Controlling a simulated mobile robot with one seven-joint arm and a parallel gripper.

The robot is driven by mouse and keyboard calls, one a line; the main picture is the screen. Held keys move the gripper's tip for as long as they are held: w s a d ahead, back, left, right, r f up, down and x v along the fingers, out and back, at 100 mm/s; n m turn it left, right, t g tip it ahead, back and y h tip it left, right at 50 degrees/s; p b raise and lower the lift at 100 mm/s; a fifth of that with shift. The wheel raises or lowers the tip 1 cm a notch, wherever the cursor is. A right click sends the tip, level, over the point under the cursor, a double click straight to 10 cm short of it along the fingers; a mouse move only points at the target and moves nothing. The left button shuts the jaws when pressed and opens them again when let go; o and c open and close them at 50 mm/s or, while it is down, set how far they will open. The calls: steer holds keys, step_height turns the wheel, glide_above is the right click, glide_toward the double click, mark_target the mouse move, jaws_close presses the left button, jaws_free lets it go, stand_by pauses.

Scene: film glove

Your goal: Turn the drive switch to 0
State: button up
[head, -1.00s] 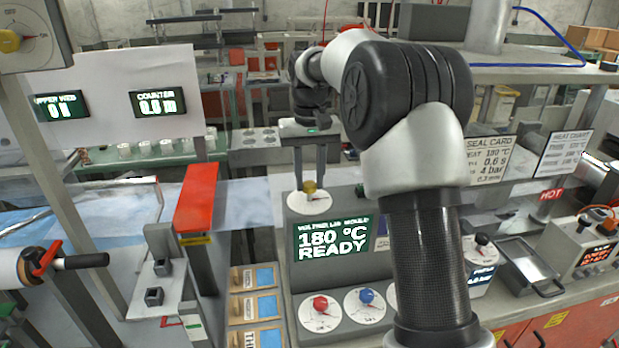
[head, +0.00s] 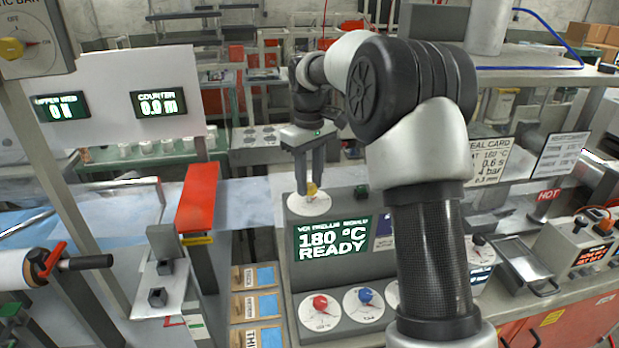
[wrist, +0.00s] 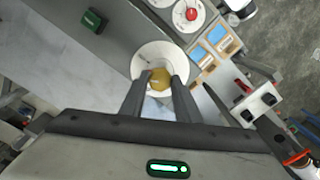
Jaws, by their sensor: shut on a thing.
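A yellow knob (head: 312,189) sits on a round white dial (head: 306,207) at the back left of the grey console; I take it for the drive switch. My gripper (head: 314,184) points down over the dial, shut on this knob. In the wrist view the yellow knob (wrist: 159,79) lies between my two fingertips (wrist: 160,78), over the white dial plate (wrist: 158,58). The fingers cover the knob's sides. The dial's marks are too small to read, so I cannot tell its setting.
The console display (head: 333,242) reads 180 °C READY. Red (head: 320,302) and blue (head: 366,295) knobs sit in front of it. A dark green block (wrist: 93,20) stands beside the dial. The counter (head: 158,103) appears to read 0.9 m. A red-topped bar (head: 197,197) stands left.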

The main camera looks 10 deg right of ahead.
mark_target(309, 186)
steer(key=n, duration=0.5)
steer(key=shift+n, duration=0.3)
steer(key=n, duration=0.5)
steer(key=shift+r+n, duration=0.1)
steer(key=shift+n, duration=0.3)
steer(key=o, duration=1)
steer(key=shift+o, duration=0.2)
step_height(309, 186, up, 17)
steer(key=shift+r, duration=0.15)
